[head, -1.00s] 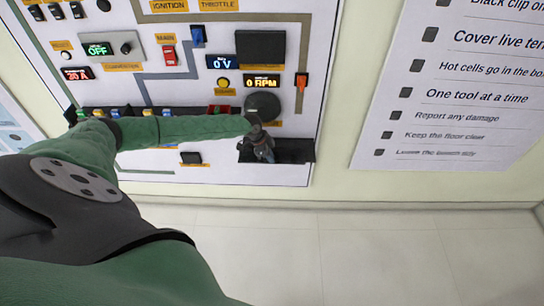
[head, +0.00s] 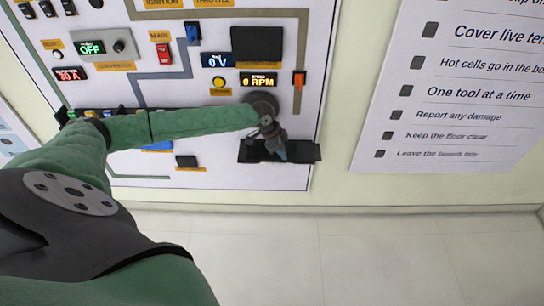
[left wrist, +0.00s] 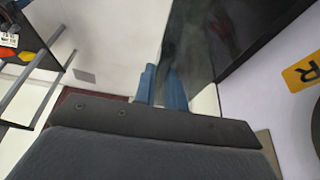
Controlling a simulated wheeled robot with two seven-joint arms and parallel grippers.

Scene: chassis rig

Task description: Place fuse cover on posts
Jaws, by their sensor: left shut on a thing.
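My left gripper (head: 276,146) reaches across the white panel and points down at the black shelf (head: 310,152) on its lower edge. In the left wrist view, its two blue fingers (left wrist: 162,88) are close together, against a smoky, see-through dark sheet (left wrist: 192,45). This sheet looks like the fuse cover, and the gripper is shut on it. In the head view I cannot make out the cover against the dark shelf. I cannot pick out the posts; part of the panel's lower row is hidden behind my left arm. My right gripper is out of view.
The panel carries a black rectangle (head: 257,43), an orange lever (head: 299,80), a red switch (head: 163,54) and a small black block (head: 187,161). A printed rules sheet (head: 450,90) hangs to the right. The floor (head: 380,250) below is clear.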

